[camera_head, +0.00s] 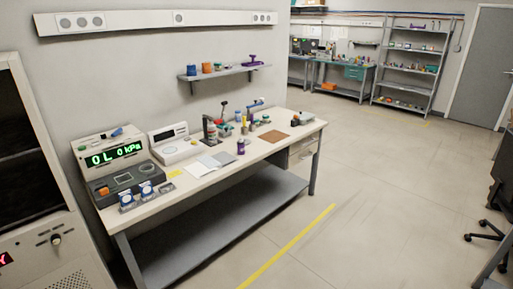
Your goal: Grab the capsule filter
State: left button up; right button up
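No gripper of mine is in view. A long white workbench (220,171) stands along the left wall. I cannot tell for sure which thing is the capsule filter. Small blue and white pieces (147,192) stand at the bench's near left front edge. A small blue piece (117,132) lies on top of the instrument (112,150) with a green display reading "OL 0 kPa". Small coloured parts (225,129) stand around a dark stand at the middle back of the bench.
A wall shelf (218,73) with coloured items hangs above the bench. A dark cabinet (35,150) stands at the left edge. A chair (485,231) is at the right. The floor (380,200) in front of the bench is open, with a yellow line (287,247).

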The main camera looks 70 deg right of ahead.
aim_at(240, 146)
jog(key=z, duration=2.35)
jog(key=i+l+u, duration=0.15)
jog(key=i, duration=0.35)
jog(key=i+l+u, duration=0.15)
jog(key=i, duration=0.35)
jog(key=i+l+u, duration=0.1)
jog(key=i+l, duration=0.15)
jog(key=i, duration=0.2)
jog(key=i+l+u, duration=0.15)
jog(key=i, duration=0.35)
jog(key=i+l+u, duration=0.1)
jog(key=i+l, duration=0.2)
jog(key=i, duration=0.25)
jog(key=i+l+u, duration=0.1)
jog(key=i+l, duration=0.3)
jog(key=i, duration=0.15)
